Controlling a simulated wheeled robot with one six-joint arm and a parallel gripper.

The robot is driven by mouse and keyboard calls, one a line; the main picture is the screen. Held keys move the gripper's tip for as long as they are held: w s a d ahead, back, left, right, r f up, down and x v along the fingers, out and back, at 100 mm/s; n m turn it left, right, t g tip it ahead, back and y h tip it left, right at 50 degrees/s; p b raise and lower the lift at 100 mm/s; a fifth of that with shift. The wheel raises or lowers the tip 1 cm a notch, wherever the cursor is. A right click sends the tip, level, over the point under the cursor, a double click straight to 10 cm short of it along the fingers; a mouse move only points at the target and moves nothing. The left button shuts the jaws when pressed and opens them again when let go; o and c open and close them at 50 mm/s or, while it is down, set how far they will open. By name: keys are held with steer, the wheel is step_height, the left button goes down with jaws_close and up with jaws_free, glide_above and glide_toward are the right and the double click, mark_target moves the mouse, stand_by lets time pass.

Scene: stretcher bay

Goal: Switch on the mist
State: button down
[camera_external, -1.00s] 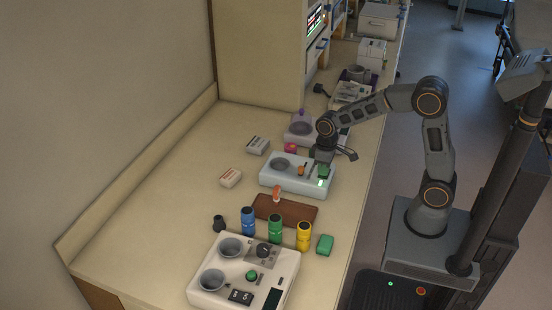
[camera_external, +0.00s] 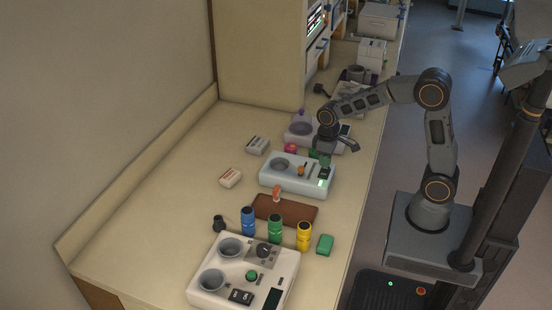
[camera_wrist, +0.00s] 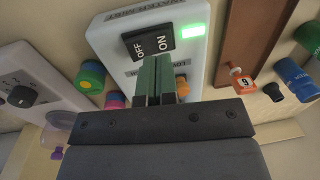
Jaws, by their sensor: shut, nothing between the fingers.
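The mist unit (camera_external: 268,181) is a pale blue-white box on the counter, labelled WATER MIST in the wrist view (camera_wrist: 110,55). Its black rocker switch (camera_wrist: 148,43) is marked OFF and ON; it also shows in the external view (camera_external: 324,173). Which half is down I cannot tell. A green light (camera_wrist: 193,31) glows beside the switch. My gripper (camera_wrist: 154,62) is shut and empty, its green fingertips together. In the external view my gripper (camera_external: 325,160) is just behind the switch, over the unit's far edge. An orange knob (camera_wrist: 182,86) is partly hidden by the fingers.
Another device with a dial (camera_wrist: 20,96) stands beyond the unit. Green-topped (camera_wrist: 90,72) and pink (camera_wrist: 115,99) items lie between them. On the near side are a brown board (camera_external: 300,215), blue, green and yellow canisters (camera_external: 275,229) and a cream device (camera_external: 205,292).

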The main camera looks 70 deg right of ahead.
mark_target(322, 176)
step_height(322, 176, up, 11)
steer(key=a+b, duration=0.1)
steer(key=shift+a+r, duration=0.2)
steer(key=shift+a, duration=0.2)
steer(key=shift+w, duration=0.1)
steer(key=s+a+f+t+h, duration=0.1)
steer(key=s+t, duration=0.3)
steer(key=s, duration=1)
steer(key=shift+s+a+f, duration=0.15)
steer(key=shift+a+f, duration=0.15)
stand_by(1.8)
